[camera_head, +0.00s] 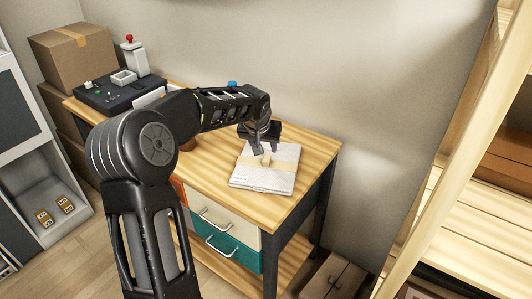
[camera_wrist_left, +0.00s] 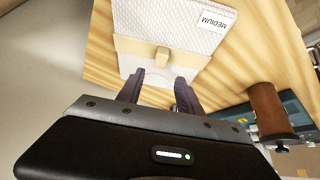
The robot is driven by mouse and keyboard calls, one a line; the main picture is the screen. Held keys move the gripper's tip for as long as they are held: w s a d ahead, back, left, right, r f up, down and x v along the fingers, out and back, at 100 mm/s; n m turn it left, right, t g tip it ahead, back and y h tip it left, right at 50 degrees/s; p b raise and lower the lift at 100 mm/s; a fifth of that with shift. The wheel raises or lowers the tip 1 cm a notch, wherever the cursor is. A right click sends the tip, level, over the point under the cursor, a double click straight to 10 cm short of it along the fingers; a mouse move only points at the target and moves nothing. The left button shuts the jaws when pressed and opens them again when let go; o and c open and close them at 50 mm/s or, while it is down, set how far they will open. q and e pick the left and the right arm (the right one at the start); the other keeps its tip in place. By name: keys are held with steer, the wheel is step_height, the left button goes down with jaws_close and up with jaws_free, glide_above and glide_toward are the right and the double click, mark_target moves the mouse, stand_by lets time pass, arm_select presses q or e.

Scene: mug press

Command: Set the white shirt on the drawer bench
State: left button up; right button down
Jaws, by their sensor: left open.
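The white shirt (camera_head: 262,180) is a flat folded pack with a tan band around it and a small raised tab on the band. It lies on the wooden top of the drawer bench (camera_head: 312,150), near its right end. In the left wrist view the white shirt (camera_wrist_left: 196,24) shows a label reading MEDIUM. My left gripper (camera_head: 266,148) is above the shirt's far part. In the wrist view its two fingers (camera_wrist_left: 158,88) are apart, with the tab beyond their tips and nothing clearly held between them. My right gripper is not in view.
A black control box with a red-knobbed lever (camera_head: 130,55) stands at the bench's left end. Cardboard boxes (camera_head: 75,55) are stacked at the far left. A wooden rack (camera_head: 450,180) stands at the right. A brown cylinder (camera_wrist_left: 268,108) shows in the wrist view.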

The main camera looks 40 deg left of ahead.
arm_select(q)
steer(key=v, duration=0.4)
stand_by(0.8)
